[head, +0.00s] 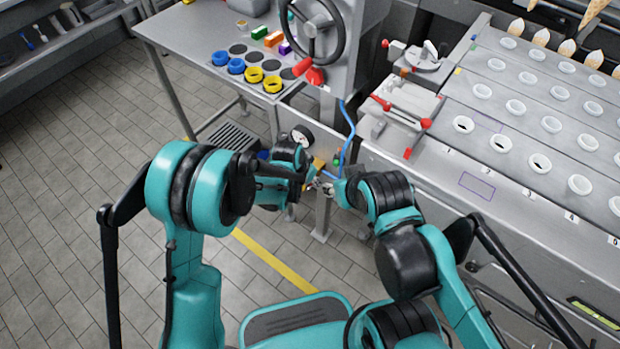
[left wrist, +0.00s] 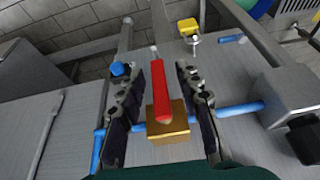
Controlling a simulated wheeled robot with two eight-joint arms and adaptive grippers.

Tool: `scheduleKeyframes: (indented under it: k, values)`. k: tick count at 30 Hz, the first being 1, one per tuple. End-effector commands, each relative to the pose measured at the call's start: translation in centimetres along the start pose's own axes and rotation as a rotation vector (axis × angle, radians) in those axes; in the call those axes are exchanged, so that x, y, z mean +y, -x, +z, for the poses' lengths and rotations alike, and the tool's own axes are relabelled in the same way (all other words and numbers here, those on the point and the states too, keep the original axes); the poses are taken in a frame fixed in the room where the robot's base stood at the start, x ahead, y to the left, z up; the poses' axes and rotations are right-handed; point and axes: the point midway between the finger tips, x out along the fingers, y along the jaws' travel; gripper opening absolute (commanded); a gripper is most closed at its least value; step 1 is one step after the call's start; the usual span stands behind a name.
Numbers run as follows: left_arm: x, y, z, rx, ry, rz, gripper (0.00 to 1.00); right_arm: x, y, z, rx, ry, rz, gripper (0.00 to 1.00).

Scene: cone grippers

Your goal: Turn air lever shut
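The air lever (left wrist: 160,92) is a red handle on a brass valve block (left wrist: 168,124) in the left wrist view. A blue air tube (left wrist: 238,109) runs into the block from the side, and the lever lies across the tube's line. My left gripper (left wrist: 162,80) is open, with one black finger on each side of the lever and gaps between. In the head view the brass block (head: 319,164) shows small beside my left gripper (head: 309,184); the lever cannot be made out there.
A blue hose (head: 349,135) hangs beside the machine post under the black handwheel (head: 311,30). A side table (head: 185,40) with coloured rings stands at the left. A conveyor (head: 540,110) with white cups is at the right. The tiled floor at the left is clear.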

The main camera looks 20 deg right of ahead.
Motion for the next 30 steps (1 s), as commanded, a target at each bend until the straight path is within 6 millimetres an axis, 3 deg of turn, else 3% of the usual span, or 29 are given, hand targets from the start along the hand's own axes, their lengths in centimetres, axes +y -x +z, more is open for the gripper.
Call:
scheduleKeyframes:
  k: [5, 18, 24, 30]
  values:
    - [0.0, 1.9, 0.0, 0.000, 0.000, 0.000, 0.34, 0.0, 0.0, 0.0, 0.000, 0.000, 0.000, 0.40]
    - [0.0, 10.2, 0.0, 0.000, 0.001, 0.000, 0.34, 0.0, 0.0, 0.0, 0.000, 0.000, 0.000, 0.40]
    - [0.0, 11.7, 0.0, 0.000, 0.000, 0.000, 0.34, 0.0, 0.0, 0.0, 0.000, 0.000, 0.000, 0.40]
    - [0.0, 11.9, 0.0, 0.000, 0.000, 0.000, 0.34, 0.0, 0.0, 0.0, 0.000, 0.000, 0.000, 0.40]
